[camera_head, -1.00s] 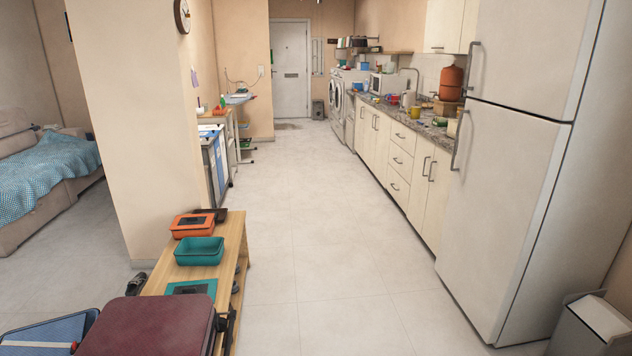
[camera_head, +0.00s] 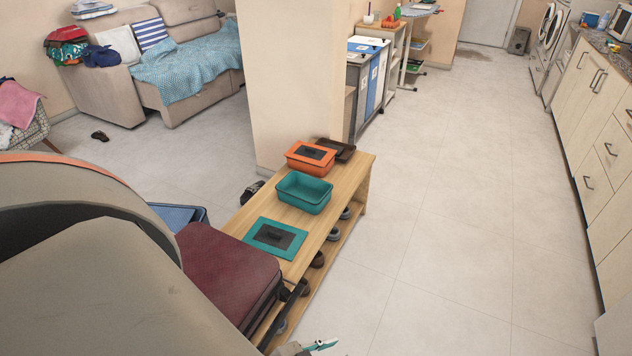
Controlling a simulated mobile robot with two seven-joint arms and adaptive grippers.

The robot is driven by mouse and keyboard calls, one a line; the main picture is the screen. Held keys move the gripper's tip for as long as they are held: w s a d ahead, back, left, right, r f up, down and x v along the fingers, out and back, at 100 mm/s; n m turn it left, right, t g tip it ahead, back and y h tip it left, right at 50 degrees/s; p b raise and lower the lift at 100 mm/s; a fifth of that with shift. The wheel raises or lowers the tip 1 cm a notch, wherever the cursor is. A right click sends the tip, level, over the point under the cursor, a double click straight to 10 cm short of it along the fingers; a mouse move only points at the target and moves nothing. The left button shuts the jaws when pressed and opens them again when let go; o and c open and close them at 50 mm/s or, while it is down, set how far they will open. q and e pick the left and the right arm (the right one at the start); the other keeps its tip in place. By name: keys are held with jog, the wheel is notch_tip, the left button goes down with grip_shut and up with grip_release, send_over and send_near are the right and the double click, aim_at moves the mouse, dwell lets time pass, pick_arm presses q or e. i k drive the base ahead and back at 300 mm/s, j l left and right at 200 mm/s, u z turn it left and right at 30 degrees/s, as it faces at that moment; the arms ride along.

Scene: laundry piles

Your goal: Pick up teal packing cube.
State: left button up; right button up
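A teal open box (camera_head: 303,192), which fits the teal packing cube, stands upright on a wooden bench (camera_head: 347,181). A flat teal piece with a dark panel (camera_head: 275,237) lies on the bench in front of it, apart from it. My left arm fills the lower left of the view. A small grey and teal tip of what looks like my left gripper (camera_head: 318,345) shows at the bottom edge, below the bench and away from the teal box. Most of it is cut off, so its opening cannot be told. My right gripper is not in view.
An orange box (camera_head: 310,158) and a dark tray (camera_head: 337,149) sit behind the teal box. A maroon suitcase (camera_head: 225,270) is at the bench's near end, beside a blue item (camera_head: 180,214). Shoes are on the lower shelf. Floor right of the bench is clear.

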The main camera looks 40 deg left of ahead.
aim_at(309, 194)
jog(key=i+l+u, duration=0.15)
jog(key=i+u, duration=0.3)
jog(key=i+l+u, duration=0.45)
jog(key=i, duration=0.15)
jog(key=i+l+u, duration=0.25)
jog(key=u, duration=0.15)
jog(key=i+l+u, duration=0.3)
jog(key=u, duration=0.15)
jog(key=i+l+u, duration=0.35)
jog(key=l, duration=0.2)
jog(key=l+u, duration=0.15)
jog(key=l, duration=0.15)
jog(key=i+l, duration=0.1)
jog(key=i, duration=0.35)
